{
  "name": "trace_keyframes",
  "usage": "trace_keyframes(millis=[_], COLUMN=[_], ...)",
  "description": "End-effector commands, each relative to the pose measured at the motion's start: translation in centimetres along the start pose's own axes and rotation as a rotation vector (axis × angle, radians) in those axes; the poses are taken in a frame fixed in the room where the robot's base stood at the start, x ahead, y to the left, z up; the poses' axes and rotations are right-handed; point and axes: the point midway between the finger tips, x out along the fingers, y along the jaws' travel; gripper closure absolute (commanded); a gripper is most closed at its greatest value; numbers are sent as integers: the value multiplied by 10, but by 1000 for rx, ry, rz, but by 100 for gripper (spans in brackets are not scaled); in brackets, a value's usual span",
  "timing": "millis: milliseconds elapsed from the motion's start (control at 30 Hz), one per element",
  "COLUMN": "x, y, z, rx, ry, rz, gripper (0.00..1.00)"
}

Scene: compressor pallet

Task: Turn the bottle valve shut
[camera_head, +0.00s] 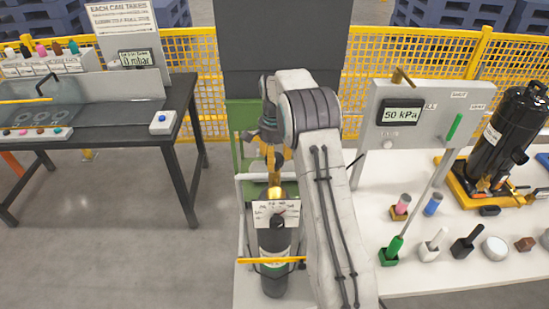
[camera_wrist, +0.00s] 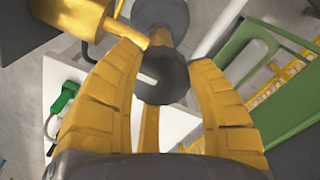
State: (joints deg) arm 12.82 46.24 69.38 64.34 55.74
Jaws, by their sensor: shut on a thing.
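The gas bottle (camera_head: 273,277), dark with a pale label plate (camera_head: 276,212), stands upright in a frame below my gripper (camera_head: 274,168). A brass valve part (camera_head: 275,193) shows at its top. In the wrist view, my gripper's yellow fingers (camera_wrist: 165,80) lie on both sides of a dark round valve knob (camera_wrist: 162,78) and are shut on it. A brass fitting (camera_wrist: 75,14) shows at upper left, beside the left finger. In the head view my gripper and arm cover the knob. How far it is turned cannot be told.
A yellow strap (camera_head: 270,261) crosses the bottle. On the right, a white table (camera_head: 440,279) holds several small tools, a black compressor (camera_head: 503,135) and a panel reading 50 kPa (camera_head: 402,114). A dark workbench (camera_head: 176,100) stands at left; the floor between is clear.

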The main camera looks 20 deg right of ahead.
Motion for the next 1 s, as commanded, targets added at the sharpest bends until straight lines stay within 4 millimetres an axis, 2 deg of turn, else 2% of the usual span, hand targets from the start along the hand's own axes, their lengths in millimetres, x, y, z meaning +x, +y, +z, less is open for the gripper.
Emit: trace_keyframes(millis=[267,300,567,867,1000], x=[2,2,1,-1,-12], y=[2,2,1,0,0], z=[1,1,0,0,0], rx=[3,3,1,0,0], ry=[-4,-4,-2,0,1], rz=[6,6,3,0,-2], gripper=[82,47,24,23,23])
